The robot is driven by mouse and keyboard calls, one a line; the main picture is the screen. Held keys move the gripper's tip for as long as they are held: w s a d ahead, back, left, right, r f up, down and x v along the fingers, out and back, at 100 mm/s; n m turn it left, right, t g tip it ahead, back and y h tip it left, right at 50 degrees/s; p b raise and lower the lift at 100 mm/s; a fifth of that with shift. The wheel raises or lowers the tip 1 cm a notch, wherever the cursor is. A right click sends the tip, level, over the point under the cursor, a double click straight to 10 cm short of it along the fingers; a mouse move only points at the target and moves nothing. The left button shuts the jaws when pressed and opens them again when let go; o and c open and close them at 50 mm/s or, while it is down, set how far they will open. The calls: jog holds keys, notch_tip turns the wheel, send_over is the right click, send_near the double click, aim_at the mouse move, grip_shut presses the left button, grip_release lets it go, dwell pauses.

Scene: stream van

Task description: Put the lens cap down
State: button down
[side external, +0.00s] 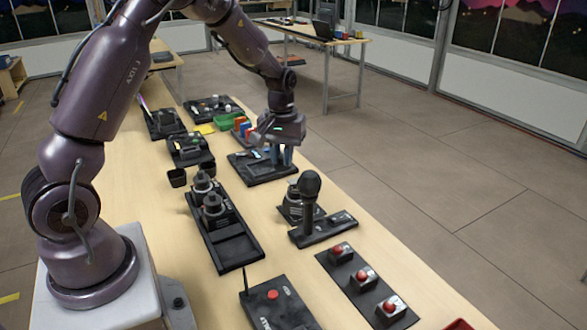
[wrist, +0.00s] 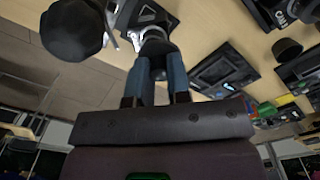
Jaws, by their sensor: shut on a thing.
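My gripper (side external: 281,157) hangs over the far right part of the bench, fingers pointing down, at a black tray (side external: 262,172). In the wrist view my gripper (wrist: 157,65) has its two blue-grey fingers closed around a small dark round piece, which I take to be the lens cap (wrist: 155,46). The fingers hide part of it. In the side view the cap cannot be made out between the fingers, and I cannot tell whether it touches the tray.
A black microphone (side external: 309,192) stands upright nearer the camera, beside a dark stand. Two black knobbed units sit on a long tray (side external: 235,252). Red buttons (side external: 341,250) line the front right.

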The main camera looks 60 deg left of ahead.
jog(key=s+d+r, duration=0.3)
jog(key=s+r, duration=0.1)
jog(key=s, duration=0.4)
jog(key=w+a+f+n, duration=0.3)
jog(key=w+a+f, duration=0.1)
jog(key=w+f, duration=0.1)
jog(key=w+a+f+n, duration=0.3)
jog(key=w+a+f, duration=0.2)
jog(key=w, duration=0.3)
jog(key=w+a+f+n, duration=0.2)
jog(key=w+a+f, duration=0.3)
jog(key=w, duration=0.1)
jog(key=shift+w+a+f+n, duration=0.25)
jog(key=shift+w+f+n, duration=0.15)
jog(key=shift+w+a+f, duration=0.15)
jog(key=shift+w+f, duration=0.1)
jog(key=shift+f, duration=1.6)
